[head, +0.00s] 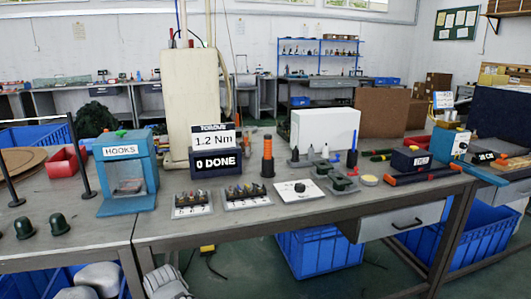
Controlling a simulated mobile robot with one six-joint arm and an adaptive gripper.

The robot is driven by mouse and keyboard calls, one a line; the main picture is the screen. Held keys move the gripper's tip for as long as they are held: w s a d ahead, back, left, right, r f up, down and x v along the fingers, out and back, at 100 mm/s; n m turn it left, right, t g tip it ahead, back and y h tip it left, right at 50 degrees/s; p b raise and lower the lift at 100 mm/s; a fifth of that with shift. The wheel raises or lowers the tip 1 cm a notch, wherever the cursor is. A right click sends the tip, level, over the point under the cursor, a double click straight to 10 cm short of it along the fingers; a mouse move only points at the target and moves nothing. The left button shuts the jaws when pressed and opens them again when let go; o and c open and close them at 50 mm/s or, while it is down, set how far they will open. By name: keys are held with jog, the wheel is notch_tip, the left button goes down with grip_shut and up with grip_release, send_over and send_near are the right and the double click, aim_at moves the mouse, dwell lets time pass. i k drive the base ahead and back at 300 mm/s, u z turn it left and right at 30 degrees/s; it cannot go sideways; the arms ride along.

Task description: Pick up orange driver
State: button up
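An orange and black driver (267,156) stands upright on the workbench, near the middle of the view. Its orange part is above and its dark part below. It stands just right of the torque display (214,152), which reads 1.2 Nm and 0 DONE. Nothing holds the driver. Pale rounded parts at the bottom left edge look like links of my own arm, below the bench's front edge. My gripper's fingers do not show.
Two trays of small parts (247,195) and a white plate with a black knob (299,190) lie in front of the driver. A white box (325,130) stands behind right. A blue HOOKS stand (126,175) is at left. Blue crates (318,252) sit under the bench.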

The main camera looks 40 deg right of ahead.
aim_at(268, 144)
jog(key=k, duration=1.35)
jog(key=z, duration=0.85)
jog(key=i, duration=1)
